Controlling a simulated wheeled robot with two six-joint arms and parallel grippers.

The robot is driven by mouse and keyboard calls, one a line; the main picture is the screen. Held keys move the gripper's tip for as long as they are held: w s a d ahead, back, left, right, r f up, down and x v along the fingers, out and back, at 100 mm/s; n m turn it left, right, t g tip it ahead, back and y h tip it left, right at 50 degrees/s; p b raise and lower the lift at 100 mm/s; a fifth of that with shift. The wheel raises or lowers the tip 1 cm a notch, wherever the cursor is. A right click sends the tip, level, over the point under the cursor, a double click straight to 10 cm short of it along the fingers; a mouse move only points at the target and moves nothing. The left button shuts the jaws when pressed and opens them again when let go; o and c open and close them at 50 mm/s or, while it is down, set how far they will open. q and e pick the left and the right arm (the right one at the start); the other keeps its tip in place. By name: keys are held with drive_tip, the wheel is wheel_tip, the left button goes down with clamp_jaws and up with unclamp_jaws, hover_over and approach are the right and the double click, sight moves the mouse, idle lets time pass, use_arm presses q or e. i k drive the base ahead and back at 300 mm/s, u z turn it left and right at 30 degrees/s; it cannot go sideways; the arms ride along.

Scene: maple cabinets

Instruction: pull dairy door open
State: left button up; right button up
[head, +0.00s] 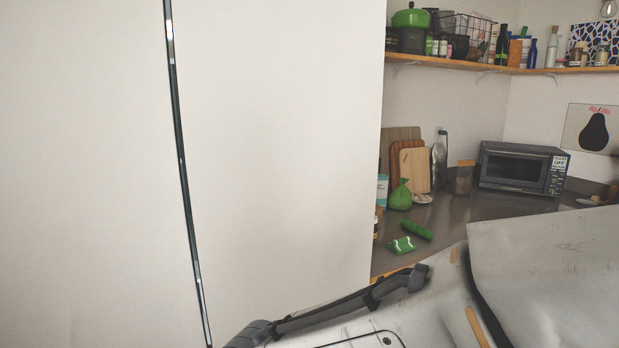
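A large plain off-white surface (285,130) fills the left and middle of the head view. A long, thin, dark and shiny strip (181,150) runs down it from the top edge to the bottom edge, leaning slightly right as it goes down. I cannot tell whether the strip is a seam or a handle, or whether this surface is the dairy door. No opened door and no shelf inside can be made out. Neither of my grippers shows; pale and grey parts, probably mine, fill the lower right.
Right of the white surface is a dark counter (455,215) with a microwave (515,168), cutting boards (413,168), a green bag (400,196), a cucumber (416,229) and a green packet (402,245). A wooden shelf (450,65) above holds a green pot (411,18) and bottles.

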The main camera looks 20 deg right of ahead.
sight(280, 102)
drive_tip(key=u, duration=1.2)
drive_tip(key=k, duration=0.8)
drive_tip(key=z, duration=1.25)
drive_tip(key=i, duration=0.5)
drive_tip(key=u, duration=0.05)
